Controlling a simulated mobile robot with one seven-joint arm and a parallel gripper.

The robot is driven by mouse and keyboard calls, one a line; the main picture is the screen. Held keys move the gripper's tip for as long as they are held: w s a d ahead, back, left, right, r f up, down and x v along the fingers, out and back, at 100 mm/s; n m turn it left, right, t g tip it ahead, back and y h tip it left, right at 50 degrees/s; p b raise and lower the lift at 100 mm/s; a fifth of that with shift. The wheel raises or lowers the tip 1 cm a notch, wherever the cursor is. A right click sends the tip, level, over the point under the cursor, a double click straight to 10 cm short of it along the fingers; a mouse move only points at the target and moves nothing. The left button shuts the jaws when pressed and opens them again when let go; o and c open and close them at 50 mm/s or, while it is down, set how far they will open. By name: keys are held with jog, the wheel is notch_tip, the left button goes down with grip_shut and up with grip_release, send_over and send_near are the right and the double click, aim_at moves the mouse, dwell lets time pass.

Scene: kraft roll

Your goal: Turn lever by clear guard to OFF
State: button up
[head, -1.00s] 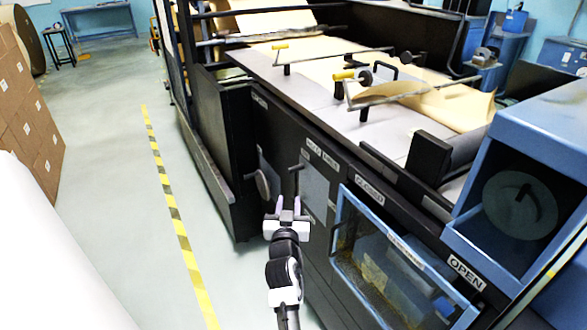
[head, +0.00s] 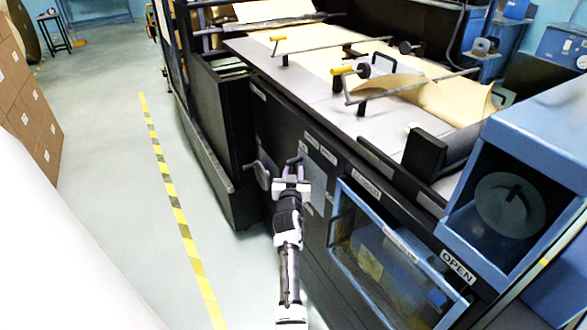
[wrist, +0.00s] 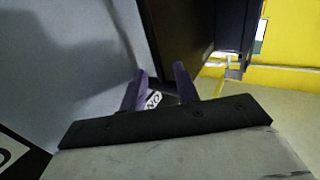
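My gripper (head: 291,174) is at the dark side panel of the machine, in the middle of the head view. A short dark lever (head: 294,160) shows at its fingertips; I cannot tell whether they touch it. In the wrist view my gripper (wrist: 160,78) has its two purple fingers apart, with no held thing clearly between them. A small white label (wrist: 153,99), partly hidden, shows between the fingers. A clear window guard in a blue frame (head: 343,222) is to the right of my gripper. The lever's setting cannot be read.
A blue box (head: 500,205) with a round dial stands at right, above an OPEN label (head: 458,267). Cartons (head: 28,100) stand at far left. The floor by the yellow-black stripe (head: 172,190) is clear.

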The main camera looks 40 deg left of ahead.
jog(key=shift+w+a, duration=0.35)
jog(key=shift+w, duration=0.2)
jog(key=shift+c, duration=0.2)
grip_shut()
